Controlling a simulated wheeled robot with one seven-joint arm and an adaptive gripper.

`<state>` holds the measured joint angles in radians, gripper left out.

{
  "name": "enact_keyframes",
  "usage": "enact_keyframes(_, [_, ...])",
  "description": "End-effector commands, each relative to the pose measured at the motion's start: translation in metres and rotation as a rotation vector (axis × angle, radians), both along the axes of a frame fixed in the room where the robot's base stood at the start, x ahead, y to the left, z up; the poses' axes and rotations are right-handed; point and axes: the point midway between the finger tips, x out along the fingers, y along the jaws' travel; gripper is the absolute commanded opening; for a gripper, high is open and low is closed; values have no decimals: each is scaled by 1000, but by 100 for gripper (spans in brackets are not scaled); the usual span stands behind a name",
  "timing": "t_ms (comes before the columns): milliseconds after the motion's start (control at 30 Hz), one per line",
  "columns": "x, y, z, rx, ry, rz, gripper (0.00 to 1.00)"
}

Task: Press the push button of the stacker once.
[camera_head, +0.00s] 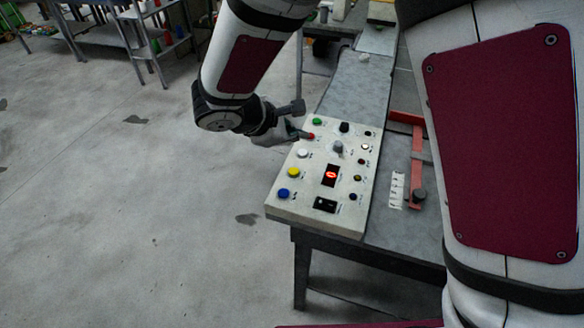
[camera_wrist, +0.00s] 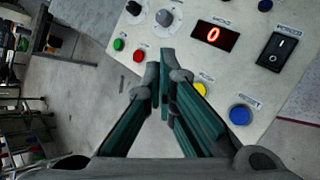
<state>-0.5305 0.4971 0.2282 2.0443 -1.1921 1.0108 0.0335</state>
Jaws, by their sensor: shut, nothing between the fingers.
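A pale control panel (camera_head: 350,205) on the table carries coloured push buttons along its left side: green (camera_head: 317,121), red (camera_head: 310,136), white (camera_head: 303,153), yellow (camera_head: 294,172) and blue (camera_head: 284,193). In the wrist view my gripper (camera_wrist: 161,62) reaches over the panel between the red button (camera_wrist: 138,55) and yellow button (camera_wrist: 200,90), hiding the white one. Contact cannot be told.
The panel also has a black knob (camera_head: 344,127), a grey knob (camera_head: 337,146), a lit red display (camera_wrist: 214,35) showing 0 and a black rocker switch (camera_wrist: 276,50). A red bracket (camera_head: 416,165) lies right of the panel. Open floor is at left; shelves (camera_head: 150,35) stand behind.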

Motion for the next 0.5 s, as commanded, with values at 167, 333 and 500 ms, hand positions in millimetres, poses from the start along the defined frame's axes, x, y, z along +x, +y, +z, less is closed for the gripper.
enact_keyframes(167, [0, 0, -3, 0, 1, -1, 0])
enact_keyframes(333, [1, 0, -19, -1, 3, 0, 0])
enact_keyframes(500, [2, 0, -43, -1, 3, 1, 0])
